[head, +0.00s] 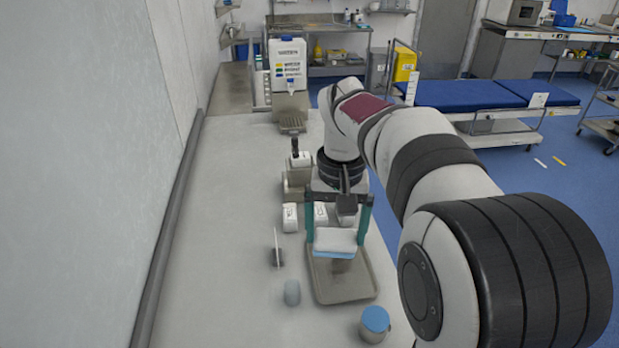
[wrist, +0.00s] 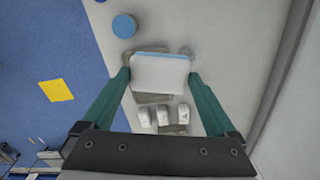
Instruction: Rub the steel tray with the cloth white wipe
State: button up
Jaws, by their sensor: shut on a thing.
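My gripper (head: 337,238) has its two teal fingers shut on the sides of the white wipe (head: 335,241), a white cloth block with a light blue lower layer. The wipe spans between the fingertips, also in the wrist view (wrist: 160,72). The grey steel tray (head: 345,288) lies on the counter under and in front of the wipe; the wipe is over its far part. In the wrist view most of the tray (wrist: 150,98) is hidden behind the wipe. I cannot tell whether the wipe touches the tray.
A blue-lidded jar (head: 375,322) stands near the tray's front right corner. A small clear cup (head: 291,292) and a thin upright item in a dark holder (head: 277,256) are left of the tray. Small white bottles (head: 290,217) stand behind. The counter's left side (head: 215,280) is clear.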

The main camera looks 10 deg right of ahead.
jog(key=w+d+f+m, duration=0.5)
jog(key=w+f+m, duration=0.3)
jog(key=w, duration=0.2)
jog(key=shift+w+d+f+m, duration=0.8)
jog(key=shift+f+m, duration=0.4)
jog(key=shift+f, duration=1.5)
jog(key=shift+w+d+f+m, duration=0.75)
jog(key=shift+f+m, duration=0.45)
jog(key=shift+f, duration=1.55)
jog(key=shift+w+d+f+m, duration=0.65)
jog(key=shift+w+f+m, duration=0.45)
jog(key=shift+f, duration=1.6)
jog(key=shift+s+a+f, duration=0.1)
jog(key=shift+a+f, duration=0.3)
jog(key=shift+f, duration=0.2)
jog(key=shift+a, duration=3.05)
jog(key=shift+s+a, duration=0.1)
jog(key=shift+s, duration=0.55)
jog(key=shift+s+d, duration=0.15)
jog(key=shift+d, duration=3.15)
jog(key=shift+s+d, duration=0.1)
jog(key=shift+d, duration=0.2)
jog(key=shift+s+a, duration=0.15)
jog(key=shift+s, duration=0.5)
jog(key=shift+a, duration=3.45)
notch_tip(320, 180, up, 8)
